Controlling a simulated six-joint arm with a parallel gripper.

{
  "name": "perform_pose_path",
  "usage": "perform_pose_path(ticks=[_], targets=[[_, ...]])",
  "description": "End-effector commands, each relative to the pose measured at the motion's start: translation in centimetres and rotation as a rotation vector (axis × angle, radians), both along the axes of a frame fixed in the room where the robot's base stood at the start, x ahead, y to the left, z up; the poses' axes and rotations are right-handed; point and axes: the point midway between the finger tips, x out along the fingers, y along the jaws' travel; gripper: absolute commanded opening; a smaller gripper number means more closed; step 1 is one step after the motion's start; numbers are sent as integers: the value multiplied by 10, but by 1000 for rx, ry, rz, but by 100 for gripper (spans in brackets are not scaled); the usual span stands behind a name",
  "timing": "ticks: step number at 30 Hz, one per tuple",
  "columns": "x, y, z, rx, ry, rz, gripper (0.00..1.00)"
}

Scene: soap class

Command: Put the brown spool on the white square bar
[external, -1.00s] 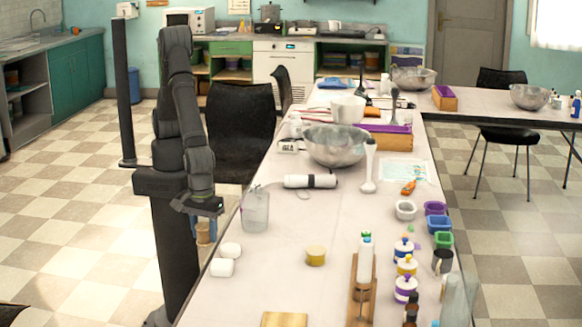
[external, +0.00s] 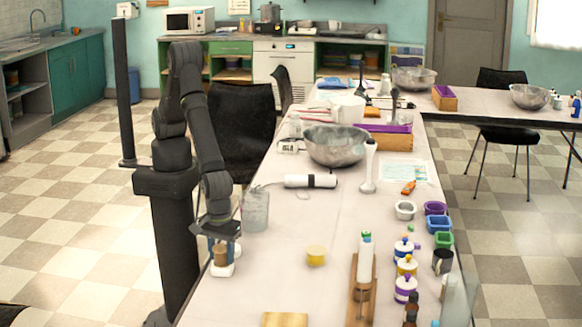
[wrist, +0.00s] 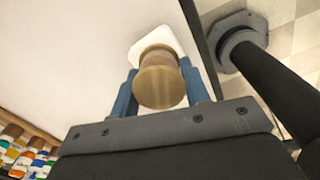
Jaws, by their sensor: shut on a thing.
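The brown spool (external: 221,254) is held between the blue fingers of my gripper (external: 223,258), at the table's left edge. In the wrist view the spool (wrist: 160,85) is gripped between both fingers (wrist: 158,78). A white square bar with rounded corners (wrist: 149,40) shows beyond the spool in the wrist view, partly covered by it. In the external view the white bar (external: 222,270) shows just below the spool. I cannot tell whether the spool touches the bar. A second white piece seen earlier is hidden by my gripper.
A clear beaker (external: 255,211) stands close behind my gripper. A yellow round piece (external: 316,256) lies to the right, with clear table between. A wooden rack (external: 362,290) with a bottle stands farther right. A wooden board (external: 284,320) lies at the front.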

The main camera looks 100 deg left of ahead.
Motion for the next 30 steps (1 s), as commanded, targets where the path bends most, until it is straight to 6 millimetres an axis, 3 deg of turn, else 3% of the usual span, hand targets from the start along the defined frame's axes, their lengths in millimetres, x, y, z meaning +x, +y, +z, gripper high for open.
perform_pose_path(ticks=[1, 2, 5, 17, 30], targets=[[0, 0, -2, 0, 1, 0, 20], [0, 0, -2, 0, 0, 0, 46], [0, 0, -1, 0, 0, 0, 64], [0, -1, 8, -2, -1, 0, 64], [0, 0, 96, -3, -2, 0, 64]])
